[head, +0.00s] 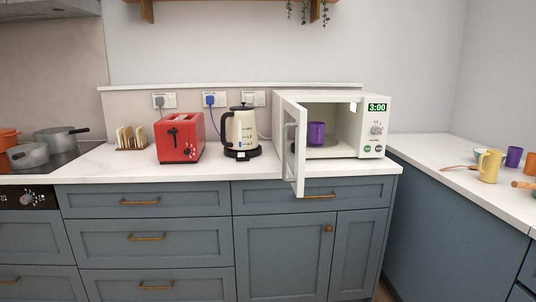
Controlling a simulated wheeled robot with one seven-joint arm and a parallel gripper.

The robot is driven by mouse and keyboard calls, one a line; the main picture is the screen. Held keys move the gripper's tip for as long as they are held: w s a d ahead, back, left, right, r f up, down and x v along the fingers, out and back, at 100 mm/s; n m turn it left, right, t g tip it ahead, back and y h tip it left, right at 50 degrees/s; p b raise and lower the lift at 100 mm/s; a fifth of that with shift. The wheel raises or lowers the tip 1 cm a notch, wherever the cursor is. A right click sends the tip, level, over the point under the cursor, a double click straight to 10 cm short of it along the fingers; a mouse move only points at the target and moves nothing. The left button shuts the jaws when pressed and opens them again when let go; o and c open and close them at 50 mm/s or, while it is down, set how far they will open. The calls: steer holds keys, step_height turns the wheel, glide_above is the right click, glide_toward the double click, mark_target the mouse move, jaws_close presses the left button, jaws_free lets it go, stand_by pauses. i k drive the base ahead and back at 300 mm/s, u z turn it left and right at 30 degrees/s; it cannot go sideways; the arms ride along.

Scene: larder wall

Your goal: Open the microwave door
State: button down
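A white microwave (372,150) stands on the counter right of the middle in the head view. Its door (300,167) is swung wide open on the left side and points out over the counter's front edge. The door's upright handle (288,150) is on the left face of the door. A purple mug (316,133) stands inside on the turntable. The green display reads 3:00. My gripper is not in view.
A kettle (241,130) on its base stands left of the open door, with a red toaster (181,138) further left. Pots (60,139) sit on the hob at far left. A yellow mug (490,166) stands on the right counter (427,149). Blue drawers and cupboards are below.

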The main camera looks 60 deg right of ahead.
mark_target(294, 116)
steer(key=u, duration=0.7)
steer(key=k, duration=1.15)
steer(key=z, duration=1.4)
steer(key=i, duration=0.45)
